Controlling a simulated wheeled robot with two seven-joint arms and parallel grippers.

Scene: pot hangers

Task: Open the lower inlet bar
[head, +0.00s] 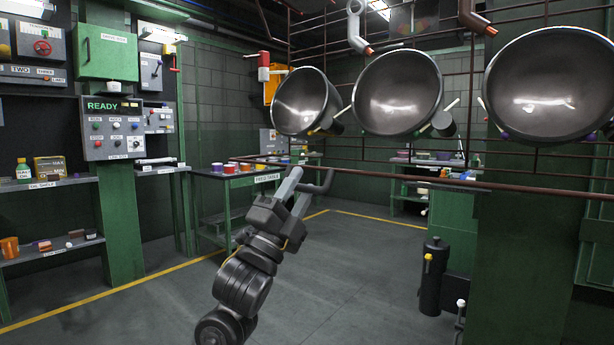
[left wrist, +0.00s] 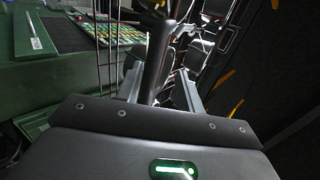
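A long thin reddish-brown bar (head: 400,176) runs nearly level across the head view, below the hanging pots, from left of my left gripper to the right edge. I take it as the lower inlet bar. My left gripper (head: 311,174) reaches up to it from below, its fingertips close to the bar; contact cannot be told. In the left wrist view the two grey fingers (left wrist: 160,88) stand apart. A dark rod-like piece (left wrist: 157,60) shows between them, with a gap on its right side. What this piece belongs to is unclear. My right gripper is not in view.
Three big metal pots (head: 400,92) hang above the bar. A green table (head: 235,180) with colored rolls stands behind at left. A panel marked READY (head: 113,128) is on the left post. A black cylinder (head: 432,285) stands at lower right. The middle floor is clear.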

